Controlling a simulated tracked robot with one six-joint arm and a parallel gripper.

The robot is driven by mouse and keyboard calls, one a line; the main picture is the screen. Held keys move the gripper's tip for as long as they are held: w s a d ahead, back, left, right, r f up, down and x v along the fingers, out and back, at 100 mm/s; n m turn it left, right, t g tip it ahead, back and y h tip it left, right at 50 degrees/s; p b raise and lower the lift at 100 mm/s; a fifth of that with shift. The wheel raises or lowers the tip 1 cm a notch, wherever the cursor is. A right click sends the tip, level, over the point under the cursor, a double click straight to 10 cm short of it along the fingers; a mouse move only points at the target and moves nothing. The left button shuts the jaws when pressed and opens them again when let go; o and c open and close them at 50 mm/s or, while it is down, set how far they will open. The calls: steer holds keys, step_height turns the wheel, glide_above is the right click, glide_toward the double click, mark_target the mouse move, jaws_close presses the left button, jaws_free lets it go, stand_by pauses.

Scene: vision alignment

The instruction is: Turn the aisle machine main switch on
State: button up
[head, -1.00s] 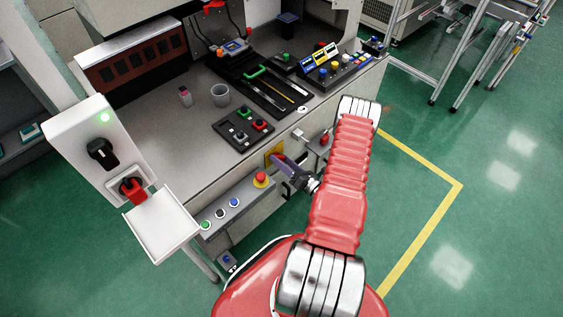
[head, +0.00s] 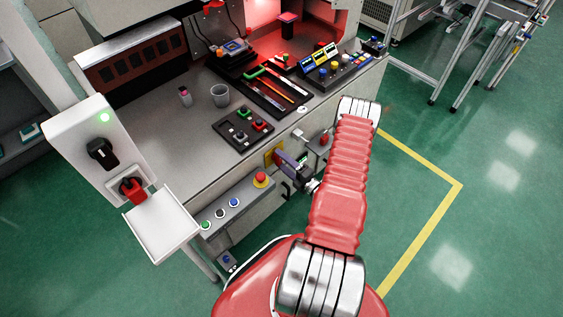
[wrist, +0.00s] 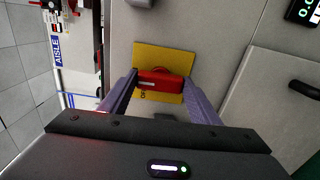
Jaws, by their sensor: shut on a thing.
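The main switch is a red handle (wrist: 160,78) on a yellow plate (wrist: 148,55) on the machine's front panel. In the wrist view the handle lies sideways across the picture. Part of the yellow plate also shows in the head view (head: 268,158). My gripper (wrist: 161,83) has its two purple fingers on either side of the red handle, shut on it. In the head view my gripper (head: 281,158) is at the plate and hides the handle. The machine (head: 292,30) has a red glow inside.
A box with a red emergency button (head: 261,180) and several small buttons is left of my gripper. A white tray (head: 160,230) juts out at left. Green floor is free at right.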

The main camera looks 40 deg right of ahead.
steer(key=shift+d+f+m, duration=0.15)
steer(key=shift+d+m, duration=0.05)
steer(key=shift+m, duration=0.1)
steer(key=o, duration=1)
steer(key=shift+a, duration=0.1)
steer(key=shift+o, duration=0.2)
steer(key=shift+s, duration=0.15)
steer(key=s, duration=1.3)
steer(key=shift+s, duration=0.3)
steer(key=shift+d, duration=0.2)
